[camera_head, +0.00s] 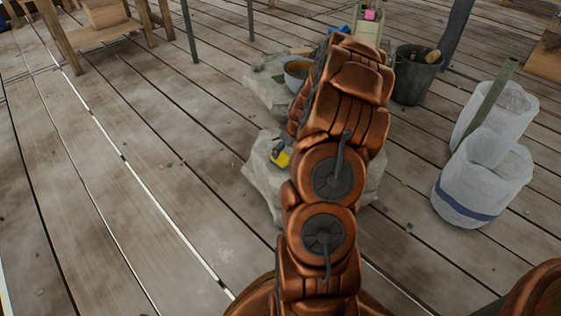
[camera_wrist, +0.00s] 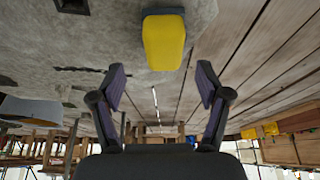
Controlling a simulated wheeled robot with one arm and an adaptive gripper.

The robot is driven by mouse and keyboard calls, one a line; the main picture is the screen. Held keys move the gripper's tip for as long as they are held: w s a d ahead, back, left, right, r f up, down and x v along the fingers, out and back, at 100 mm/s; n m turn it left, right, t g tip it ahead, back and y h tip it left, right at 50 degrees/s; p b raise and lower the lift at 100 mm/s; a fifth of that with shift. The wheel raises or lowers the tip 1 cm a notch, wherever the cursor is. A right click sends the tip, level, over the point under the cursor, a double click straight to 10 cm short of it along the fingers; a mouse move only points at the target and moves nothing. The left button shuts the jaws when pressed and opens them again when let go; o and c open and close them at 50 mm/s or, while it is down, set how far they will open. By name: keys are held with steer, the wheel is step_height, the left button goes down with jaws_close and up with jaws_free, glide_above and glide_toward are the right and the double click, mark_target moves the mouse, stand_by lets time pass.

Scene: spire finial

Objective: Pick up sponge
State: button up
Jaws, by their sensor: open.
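A yellow block with a darker grey side, which looks like the sponge (camera_wrist: 163,43), shows at the top of the wrist view on a pale stone surface. My gripper (camera_wrist: 161,76) is open and empty. Its two fingers are spread apart in the wrist view, and the sponge is beyond the fingertips, centred between them and not touched. In the head view a small yellow item (camera_head: 280,158), seemingly the same sponge, lies on a pale stone block (camera_head: 258,172) just left of my arm. My arm hides part of the block, and my fingers cannot be made out there.
A second stone block (camera_head: 262,90) with a grey bowl (camera_head: 297,72) stands farther back. A dark bucket (camera_head: 415,78) and two whitish sacks (camera_head: 482,180) (camera_head: 508,108) stand to the right. A wooden table (camera_head: 100,32) is at the back left. The plank floor at left is clear.

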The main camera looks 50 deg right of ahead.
steer(key=b+x, duration=0.2)
steer(key=x, duration=0.3)
steer(key=shift+a+f, duration=0.15)
steer(key=shift+a, duration=0.05)
steer(key=shift+c, duration=0.4)
steer(key=c, duration=1.3)
